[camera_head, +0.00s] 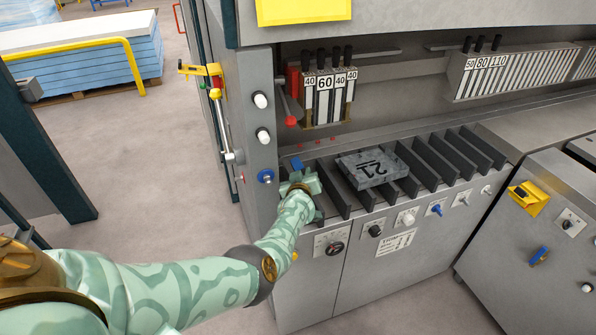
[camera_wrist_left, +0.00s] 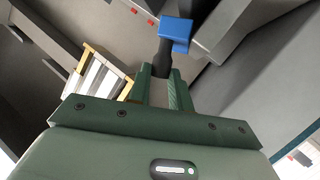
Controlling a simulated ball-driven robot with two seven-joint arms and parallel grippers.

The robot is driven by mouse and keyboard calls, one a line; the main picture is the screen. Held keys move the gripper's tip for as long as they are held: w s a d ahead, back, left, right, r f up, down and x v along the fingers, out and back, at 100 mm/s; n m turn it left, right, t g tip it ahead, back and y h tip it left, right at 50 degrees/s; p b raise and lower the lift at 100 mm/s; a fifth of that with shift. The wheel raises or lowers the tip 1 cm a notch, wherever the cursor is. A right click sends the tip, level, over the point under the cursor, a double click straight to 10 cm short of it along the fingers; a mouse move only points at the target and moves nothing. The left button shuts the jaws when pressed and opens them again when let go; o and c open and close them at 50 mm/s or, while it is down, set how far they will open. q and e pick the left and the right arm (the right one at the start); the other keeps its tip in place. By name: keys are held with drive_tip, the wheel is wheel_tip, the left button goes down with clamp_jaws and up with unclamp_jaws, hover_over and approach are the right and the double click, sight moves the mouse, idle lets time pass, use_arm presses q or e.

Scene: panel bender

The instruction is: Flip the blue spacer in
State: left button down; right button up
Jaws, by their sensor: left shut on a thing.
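The blue spacer shows as a small blue block (camera_head: 297,163) at the left end of the slotted rack, just beyond my left gripper (camera_head: 300,180). In the left wrist view the blue block (camera_wrist_left: 176,34) sits at the top of a dark stem (camera_wrist_left: 164,58). The fingers of my left gripper (camera_wrist_left: 160,88) are on either side of the lower stem, shut on it, below the blue block. My arm and gripper hide the stem's lower part in the head view. My right gripper is in neither view.
A grey block marked 21 (camera_head: 370,167) lies across the rack's dark dividers (camera_head: 438,158). A blue knob (camera_head: 265,176) and white knobs (camera_head: 262,100) are on the machine's side post.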

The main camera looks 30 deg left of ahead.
use_arm(q)
drive_tip(key=shift+w+d+f+m+g+y+b, duration=0.25)
drive_tip(key=shift+w+d+m+g, duration=0.15)
drive_tip(key=shift+m+g, duration=0.3)
drive_tip(key=shift+w+d+f+m+g+y+b, duration=0.2)
drive_tip(key=shift+w+d+m+g, duration=0.25)
drive_tip(key=shift+m, duration=0.35)
drive_tip(key=shift+s+r, duration=0.1)
drive_tip(key=c, duration=1.3)
unclamp_jaws()
drive_tip(key=shift+o, duration=0.2)
